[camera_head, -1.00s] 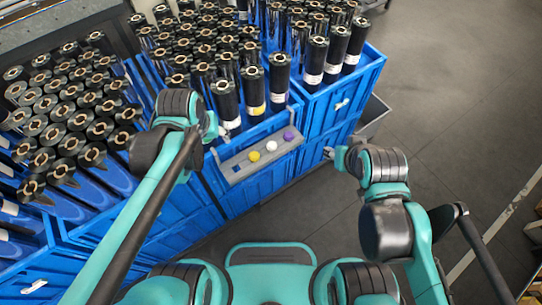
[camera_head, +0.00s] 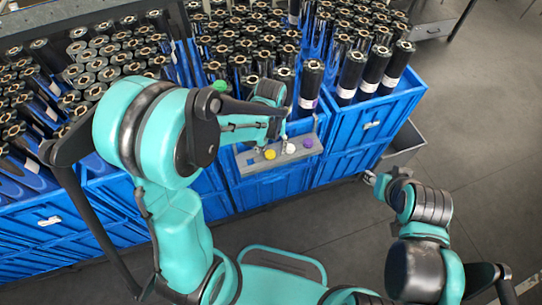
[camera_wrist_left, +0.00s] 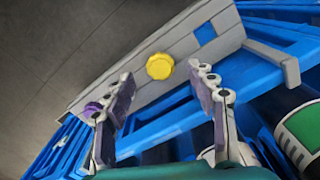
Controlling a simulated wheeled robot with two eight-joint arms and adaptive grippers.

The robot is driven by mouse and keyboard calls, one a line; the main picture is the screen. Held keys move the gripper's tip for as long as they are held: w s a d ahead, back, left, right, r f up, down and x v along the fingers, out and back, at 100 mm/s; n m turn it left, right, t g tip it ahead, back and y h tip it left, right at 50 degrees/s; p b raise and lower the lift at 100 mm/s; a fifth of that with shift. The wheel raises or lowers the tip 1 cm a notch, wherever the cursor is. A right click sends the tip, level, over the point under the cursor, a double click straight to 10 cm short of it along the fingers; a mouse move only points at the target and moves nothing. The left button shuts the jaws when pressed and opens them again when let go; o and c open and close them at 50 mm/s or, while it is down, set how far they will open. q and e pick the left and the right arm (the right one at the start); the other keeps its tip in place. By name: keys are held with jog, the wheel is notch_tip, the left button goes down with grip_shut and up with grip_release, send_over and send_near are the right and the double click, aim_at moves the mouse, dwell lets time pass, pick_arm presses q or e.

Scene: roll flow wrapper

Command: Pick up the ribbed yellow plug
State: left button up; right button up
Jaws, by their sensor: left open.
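The ribbed yellow plug (camera_head: 270,154) sits on the grey shelf (camera_head: 247,160) on the front of the blue crates, left of a white plug (camera_head: 290,148) and a purple plug (camera_head: 309,142). In the left wrist view, the yellow plug (camera_wrist_left: 159,66) lies beyond and between the fingertips of my left gripper (camera_wrist_left: 161,84). That gripper is open and empty, with its fingers apart on either side of the plug in the picture. In the head view, my left gripper (camera_head: 275,138) is over the shelf, partly hidden by its arm. My right gripper (camera_head: 370,178) is right of the shelf.
Blue crates (camera_head: 275,186) packed with upright dark rolls (camera_head: 310,80) stand behind and beside the shelf. A blue square (camera_wrist_left: 204,34) marks the shelf beside the yellow plug. The grey floor (camera_head: 475,140) at right is clear.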

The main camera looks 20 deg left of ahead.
aim_at(270, 155)
pick_arm(q)
notch_tip(270, 155, down, 2)
jog(key=shift+f, duration=0.2)
jog(key=shift+r, duration=0.1)
jog(key=c, duration=0.9)
jog(key=shift+o, duration=0.2)
